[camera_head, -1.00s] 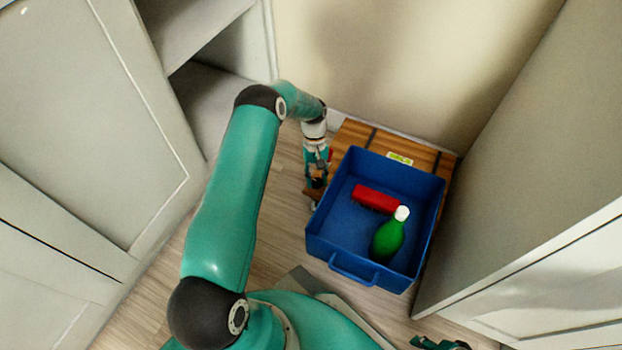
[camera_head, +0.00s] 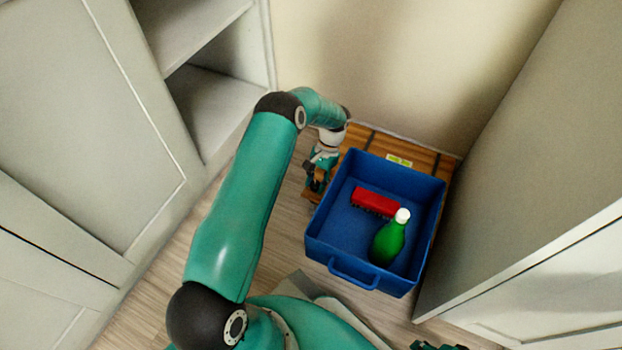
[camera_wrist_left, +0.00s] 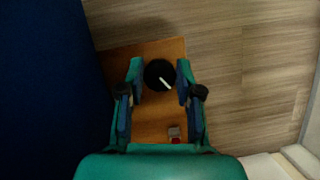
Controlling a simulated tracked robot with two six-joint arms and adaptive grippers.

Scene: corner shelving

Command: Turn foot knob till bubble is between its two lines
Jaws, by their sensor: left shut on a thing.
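The foot knob (camera_wrist_left: 153,70) is round and black with a white pointer line slanting down and right in the left wrist view. It sits on a wooden board (camera_wrist_left: 150,118). My left gripper (camera_wrist_left: 160,76) has its fingers on both sides of the knob and is shut on it. In the head view my left gripper (camera_head: 315,188) is at the board's left end, beside the blue bin, and hides the knob. A small yellow-green level vial (camera_head: 399,160) lies on the board behind the bin. Its bubble and lines are too small to read. A teal part of my right gripper (camera_head: 435,346) barely shows at the bottom edge.
The blue bin (camera_head: 341,258) stands on the board, holding a red brush-like block (camera_head: 375,202) and a green bottle (camera_head: 388,240) with a white cap. Grey cabinets stand left and right, a wall behind. A small grey-and-red piece (camera_wrist_left: 174,132) lies on the board.

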